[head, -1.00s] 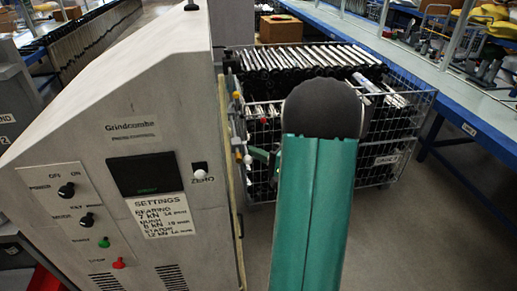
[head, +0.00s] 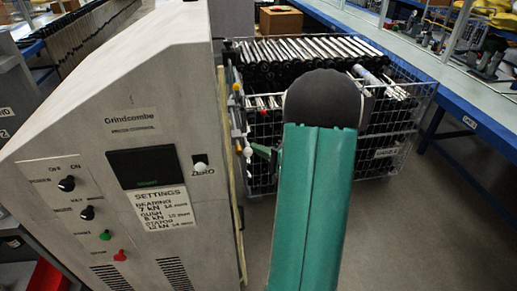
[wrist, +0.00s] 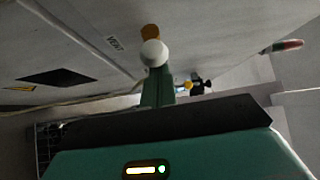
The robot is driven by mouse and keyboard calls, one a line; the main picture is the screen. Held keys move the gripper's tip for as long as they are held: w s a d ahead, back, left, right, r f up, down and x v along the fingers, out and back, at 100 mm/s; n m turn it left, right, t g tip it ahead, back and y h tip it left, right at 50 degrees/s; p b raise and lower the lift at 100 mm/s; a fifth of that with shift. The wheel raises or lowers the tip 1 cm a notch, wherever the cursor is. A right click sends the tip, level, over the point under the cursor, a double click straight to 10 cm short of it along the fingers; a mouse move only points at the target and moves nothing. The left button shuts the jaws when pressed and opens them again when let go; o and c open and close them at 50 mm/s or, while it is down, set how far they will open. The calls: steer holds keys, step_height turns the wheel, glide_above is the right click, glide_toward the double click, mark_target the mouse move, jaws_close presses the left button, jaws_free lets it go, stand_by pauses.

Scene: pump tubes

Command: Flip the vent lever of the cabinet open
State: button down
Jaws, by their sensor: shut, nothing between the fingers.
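The grey cabinet (head: 130,90) stands at the left in the head view. Ball-ended fittings stick out from its right side, among them a yellow knob (head: 236,87) and a white ball (head: 248,152). In the wrist view the cabinet wall carries a VENT label (wrist: 114,43). Close to that label are an orange knob (wrist: 150,31) and a white ball (wrist: 154,53); which of them belongs to the vent lever I cannot tell. My gripper (wrist: 157,88) is shut and empty, just below the white ball in the picture; contact is unclear. My arm partly hides it in the head view.
A wire cage (head: 395,130) full of metal tubes stands behind my arm. A blue bench (head: 465,115) runs along the right. The floor between them is clear.

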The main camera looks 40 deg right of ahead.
step_height(320, 180, up, 3)
steer(key=d, duration=0.2)
steer(key=s+d+f, duration=0.4)
steer(key=s+f, duration=0.2)
steer(key=shift+d, duration=0.25)
steer(key=shift+s+f, duration=0.1)
steer(key=shift+s, duration=0.1)
